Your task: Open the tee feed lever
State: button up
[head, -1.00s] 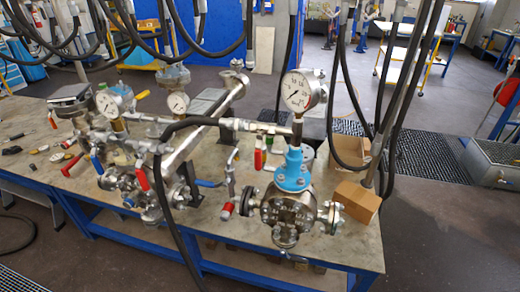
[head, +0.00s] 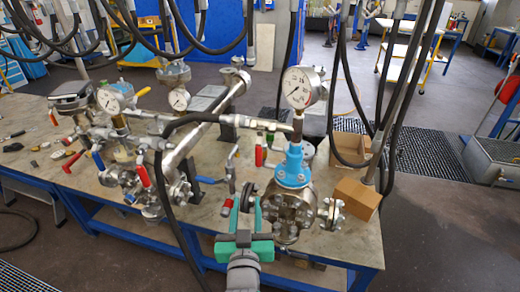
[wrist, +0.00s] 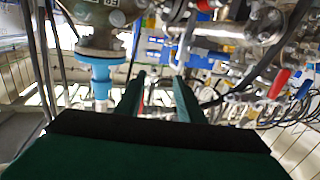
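My gripper (head: 245,222) has green fingers and is at the front edge of the bench, just left of the right-hand flanged vessel (head: 290,215). In the wrist view its two fingers (wrist: 159,78) stand apart with a gap between them, so it is open and holds nothing. A red lever handle (head: 227,207) shows beside the fingertips; another red handle (head: 258,157) hangs by the hose line behind. I cannot tell which is the tee feed lever. A little red shows between the fingers in the wrist view, too small to name.
A pressure gauge (head: 304,87) stands above the blue neck (head: 291,168) of the right vessel. A second vessel group with red (head: 143,176) and blue levers stands left. A black hose (head: 164,200) drops over the bench's front. A cardboard box (head: 357,198) sits right.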

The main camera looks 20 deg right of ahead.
jog(key=m+h, duration=0.1)
jog(key=h, duration=0.1)
send_near(260, 148)
jog(key=w+f, duration=0.1)
jog(key=w+d+f, duration=0.1)
jog(key=w+f, duration=0.1)
jog(key=shift+w+d+f, duration=0.1)
jog(key=shift+w+f, duration=0.05)
jog(key=shift+w, duration=0.1)
jog(key=shift+w+d+m, duration=0.1)
jog(key=shift+w+m, duration=0.05)
jog(key=shift+m, duration=0.15)
jog(key=x, duration=1)
jog(key=shift+w, duration=0.3)
grip_shut()
